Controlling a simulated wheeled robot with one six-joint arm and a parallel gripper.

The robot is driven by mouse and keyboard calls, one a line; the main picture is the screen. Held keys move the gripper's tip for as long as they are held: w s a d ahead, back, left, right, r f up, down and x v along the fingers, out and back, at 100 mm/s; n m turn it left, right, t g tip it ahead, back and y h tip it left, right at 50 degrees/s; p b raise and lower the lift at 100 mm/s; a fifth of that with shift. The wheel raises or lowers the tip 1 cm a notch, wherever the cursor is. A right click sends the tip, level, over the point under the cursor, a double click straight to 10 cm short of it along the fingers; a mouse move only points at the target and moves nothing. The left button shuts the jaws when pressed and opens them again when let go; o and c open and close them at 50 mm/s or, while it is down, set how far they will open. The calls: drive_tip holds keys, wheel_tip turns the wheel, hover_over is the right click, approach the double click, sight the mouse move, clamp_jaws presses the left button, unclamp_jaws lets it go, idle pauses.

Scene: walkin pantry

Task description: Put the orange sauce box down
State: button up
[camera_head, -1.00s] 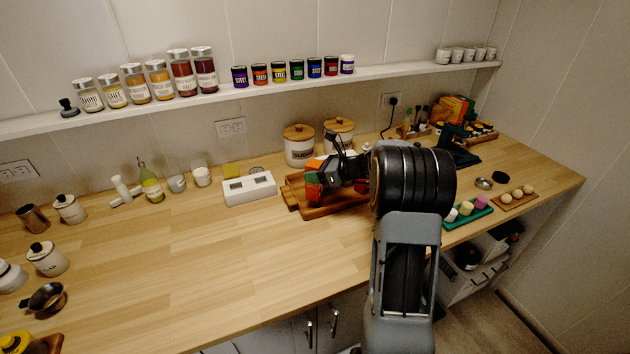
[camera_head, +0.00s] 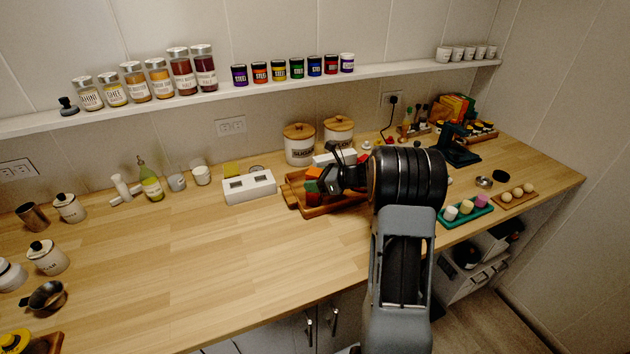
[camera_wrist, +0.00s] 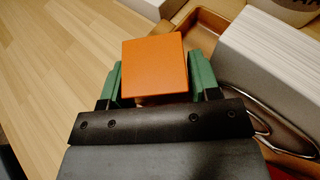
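The orange sauce box (camera_wrist: 155,66) sits between the two green fingers of my gripper (camera_wrist: 158,80) in the wrist view, with both fingers against its sides. In the head view the orange box (camera_head: 314,172) shows at the end of my gripper (camera_head: 322,185), over the left part of a wooden tray (camera_head: 293,197). The tray's rim also shows in the wrist view (camera_wrist: 178,22), beyond and right of the box. I cannot tell whether the box's underside touches anything.
A white ribbed block (camera_wrist: 265,55) lies right of the box, close to my gripper. A white two-hole holder (camera_head: 250,188) stands left of the tray. Two lidded canisters (camera_head: 299,145) (camera_head: 338,130) stand behind. The counter (camera_head: 200,250) in front and left is clear.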

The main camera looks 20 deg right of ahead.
drive_tip(key=a+r+v, duration=0.1)
drive_tip(key=v, duration=1.1)
drive_tip(key=s+a+n+g+h, duration=0.2)
drive_tip(key=s+a+n+g, duration=0.15)
drive_tip(key=a+n, duration=0.3)
drive_tip(key=s+a+n+g+h, duration=0.1)
drive_tip(key=s+a+n+g, duration=0.2)
drive_tip(key=s+a+n, duration=0.3)
drive_tip(key=s+a+n+h, duration=0.5)
drive_tip(key=s+n, duration=0.6)
drive_tip(key=n, duration=0.3)
drive_tip(key=shift+a+f+n+t+h+b, duration=0.2)
drive_tip(key=shift+f+n+t+h+b, duration=0.2)
drive_tip(key=shift+h, duration=0.4)
